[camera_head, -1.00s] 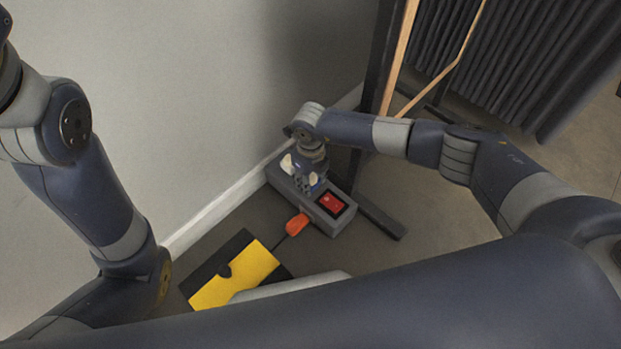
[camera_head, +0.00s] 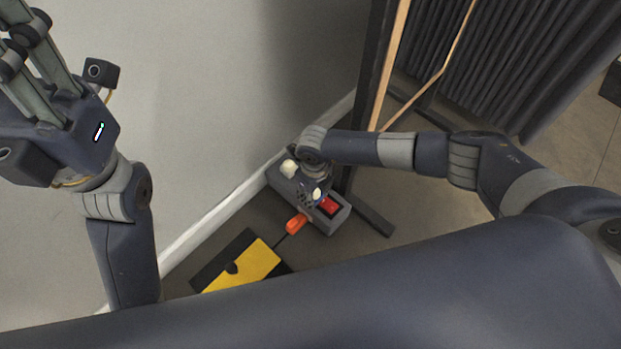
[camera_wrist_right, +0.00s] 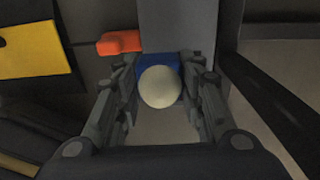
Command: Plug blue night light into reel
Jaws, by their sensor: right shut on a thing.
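My right gripper (camera_head: 313,192) is over the near part of a long grey block with a red switch (camera_head: 331,206); I cannot tell whether this block is the reel. In the right wrist view, the right gripper (camera_wrist_right: 161,95) is shut on the blue night light, whose round white globe (camera_wrist_right: 160,87) sits between the fingers with blue behind it. The grey block (camera_wrist_right: 180,25) lies just beyond it. Whether the night light touches the block is hidden. My left gripper (camera_head: 40,85) is raised at the upper left, its fingertips cut off by the frame.
Another white globe (camera_head: 290,166) sits at the block's far end by the wall. An orange piece (camera_head: 296,224) with a dark cord lies beside the block, near a yellow and black item (camera_head: 243,267). A dark rack post (camera_head: 369,100) stands close on the right.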

